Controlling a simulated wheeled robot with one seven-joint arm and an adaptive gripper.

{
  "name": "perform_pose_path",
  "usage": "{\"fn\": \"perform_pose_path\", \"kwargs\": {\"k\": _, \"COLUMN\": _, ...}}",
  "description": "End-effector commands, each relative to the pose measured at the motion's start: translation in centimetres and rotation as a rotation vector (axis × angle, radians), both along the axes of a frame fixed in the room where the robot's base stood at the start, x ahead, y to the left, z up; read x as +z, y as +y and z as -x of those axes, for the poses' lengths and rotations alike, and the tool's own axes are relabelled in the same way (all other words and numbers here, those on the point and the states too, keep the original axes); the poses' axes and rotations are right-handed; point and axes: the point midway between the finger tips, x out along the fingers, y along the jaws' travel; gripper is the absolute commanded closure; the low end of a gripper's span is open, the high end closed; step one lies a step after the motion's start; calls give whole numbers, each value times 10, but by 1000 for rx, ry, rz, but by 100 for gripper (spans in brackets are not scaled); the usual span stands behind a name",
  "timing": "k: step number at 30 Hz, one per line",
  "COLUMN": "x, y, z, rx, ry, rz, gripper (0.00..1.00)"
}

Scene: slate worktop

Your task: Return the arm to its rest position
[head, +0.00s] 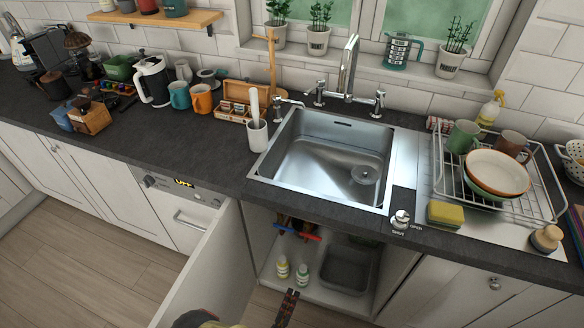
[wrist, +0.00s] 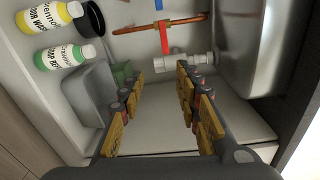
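My gripper (wrist: 160,80) is open in the wrist view, its two yellow-and-dark fingers spread apart with nothing between them. It faces the inside of the open cabinet (head: 262,262) under the sink. In the head view only part of my arm or gripper shows at the bottom edge; a dark, narrow piece stands before the cabinet opening. Whether the gripper is past the cabinet's front edge is hard to tell.
The open cabinet door (head: 205,270) stands left of the opening. Inside are a yellow bottle (wrist: 48,16), a green-labelled bottle (wrist: 65,55), a grey bin (wrist: 84,92) and a copper pipe (wrist: 185,22) with a red valve handle (wrist: 164,38). The sink (head: 325,160) is above.

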Motion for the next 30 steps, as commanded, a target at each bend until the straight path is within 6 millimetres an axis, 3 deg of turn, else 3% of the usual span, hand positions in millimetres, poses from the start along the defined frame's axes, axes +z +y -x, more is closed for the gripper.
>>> {"fn": "perform_pose_path", "kwargs": {"k": 7, "x": -3, "y": -47, "z": 22, "rx": -153, "ry": -38, "rz": -143, "gripper": 67}}
{"fn": "perform_pose_path", "kwargs": {"k": 11, "x": 7, "y": -73, "z": 39, "rx": -272, "ry": -89, "rz": -240, "gripper": 67}}
{"fn": "perform_pose_path", "kwargs": {"k": 18, "x": 48, "y": -92, "z": 65, "rx": -540, "ry": -243, "rz": -494, "gripper": 67}}
{"fn": "perform_pose_path", "kwargs": {"k": 30, "x": 146, "y": -91, "z": 99, "rx": -1132, "ry": -645, "rz": -1003, "gripper": 67}}
